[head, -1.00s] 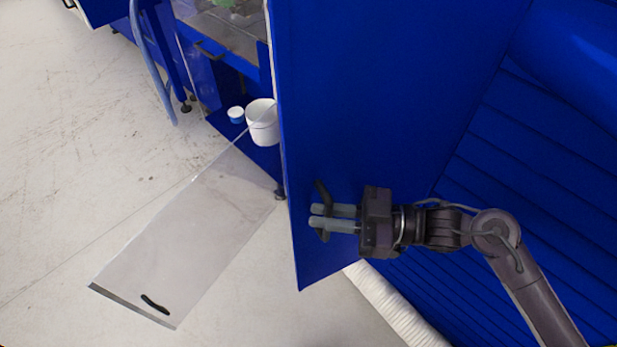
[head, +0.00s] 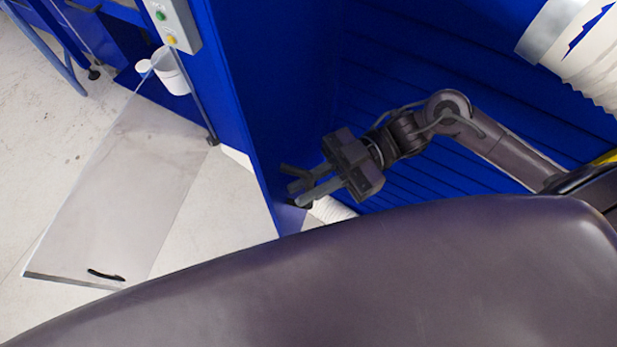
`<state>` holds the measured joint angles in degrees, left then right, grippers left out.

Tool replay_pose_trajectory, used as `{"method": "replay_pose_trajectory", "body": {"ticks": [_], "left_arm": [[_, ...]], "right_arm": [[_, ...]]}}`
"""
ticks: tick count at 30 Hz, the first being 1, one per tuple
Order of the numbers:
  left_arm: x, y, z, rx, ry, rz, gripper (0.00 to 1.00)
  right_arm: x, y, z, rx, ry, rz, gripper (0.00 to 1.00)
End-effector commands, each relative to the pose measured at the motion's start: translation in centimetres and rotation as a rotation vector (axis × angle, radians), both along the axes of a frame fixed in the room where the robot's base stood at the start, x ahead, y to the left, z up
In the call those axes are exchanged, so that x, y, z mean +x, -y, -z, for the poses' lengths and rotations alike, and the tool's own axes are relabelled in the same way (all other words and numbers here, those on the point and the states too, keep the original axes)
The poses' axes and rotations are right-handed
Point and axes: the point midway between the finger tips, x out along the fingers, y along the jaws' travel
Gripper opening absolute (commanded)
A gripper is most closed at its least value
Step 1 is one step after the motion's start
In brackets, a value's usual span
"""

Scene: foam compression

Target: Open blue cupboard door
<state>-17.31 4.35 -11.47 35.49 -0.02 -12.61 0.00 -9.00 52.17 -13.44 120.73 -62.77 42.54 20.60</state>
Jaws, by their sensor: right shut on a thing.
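The blue cupboard door (head: 262,110) stands upright in the middle of the head view, seen nearly edge-on. Its dark handle (head: 291,171) is near the lower edge of the door. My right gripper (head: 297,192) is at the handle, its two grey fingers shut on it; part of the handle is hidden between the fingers. My left gripper is not in view.
A clear panel (head: 130,200) with a black handle extends over the pale floor at left. White tubs (head: 172,75) and a button box (head: 172,22) are at upper left. A ribbed white hose (head: 585,50) is at upper right. My own dark body fills the bottom.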

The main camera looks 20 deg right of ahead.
Motion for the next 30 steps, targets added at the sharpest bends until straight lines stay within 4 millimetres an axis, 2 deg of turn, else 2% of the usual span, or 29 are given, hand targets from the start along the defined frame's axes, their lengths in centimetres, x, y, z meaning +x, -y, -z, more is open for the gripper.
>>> {"method": "replay_pose_trajectory", "body": {"ticks": [10,11,14,30], "left_arm": [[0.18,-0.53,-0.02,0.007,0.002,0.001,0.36],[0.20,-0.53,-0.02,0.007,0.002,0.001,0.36],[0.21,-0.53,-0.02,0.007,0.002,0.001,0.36],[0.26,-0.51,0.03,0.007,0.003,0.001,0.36]], "right_arm": [[0.07,0.04,0.01,-0.003,0.003,0.003,0.00],[0.08,0.03,0.01,-0.003,0.003,0.003,0.16],[0.07,0.04,0.00,-0.003,0.003,0.002,0.29],[0.49,0.14,0.02,-0.003,0.003,0.004,0.30]]}}
